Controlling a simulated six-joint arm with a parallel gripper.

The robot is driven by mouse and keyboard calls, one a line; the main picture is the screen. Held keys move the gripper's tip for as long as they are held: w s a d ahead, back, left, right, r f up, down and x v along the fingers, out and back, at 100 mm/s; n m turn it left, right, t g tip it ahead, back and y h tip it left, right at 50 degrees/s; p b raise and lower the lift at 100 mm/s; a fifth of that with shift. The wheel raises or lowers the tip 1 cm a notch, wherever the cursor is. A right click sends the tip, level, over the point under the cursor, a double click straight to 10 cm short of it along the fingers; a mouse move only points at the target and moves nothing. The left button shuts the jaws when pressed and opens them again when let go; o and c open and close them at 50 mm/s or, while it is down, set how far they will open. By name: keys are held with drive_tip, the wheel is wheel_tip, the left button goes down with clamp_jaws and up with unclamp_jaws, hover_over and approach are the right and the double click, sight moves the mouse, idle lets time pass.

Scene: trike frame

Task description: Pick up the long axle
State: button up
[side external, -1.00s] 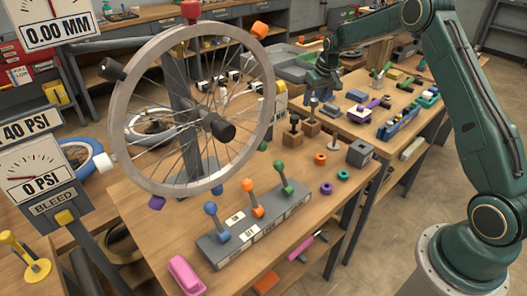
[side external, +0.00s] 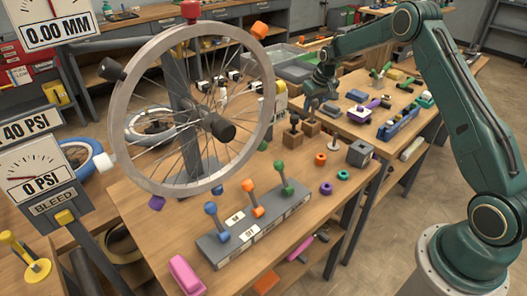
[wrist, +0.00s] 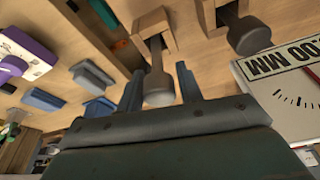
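Two dark axle-like parts with thick round ends stand upright in wooden blocks. In the wrist view, one dark part (wrist: 158,88) is between my gripper's two fingers (wrist: 160,88), with a gap visible on both sides. The other dark part (wrist: 248,34) stands to the right, outside the fingers. I cannot tell from their looks which is the long axle. In the side view, my gripper (side external: 319,101) is open, low over the wooden blocks, and partly covers the farther block (side external: 311,128). The nearer dark part (side external: 293,122) stands clear of it.
The wheel (side external: 268,85) stands left of my gripper. A lever box (side external: 255,228), coloured rings (side external: 320,159) and a grey cube (side external: 360,153) are in front. A gauge (wrist: 290,85) is close by in the wrist view.

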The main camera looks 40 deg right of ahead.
drive_tip(key=c, duration=0.6)
drive_tip(key=shift+r, duration=0.15)
drive_tip(key=shift+c, duration=0.2)
wheel_tip(320, 180, up, 20)
idle(0.9)
drive_tip(key=shift+r, duration=2.9)
drive_tip(key=shift+s+f, duration=0.15)
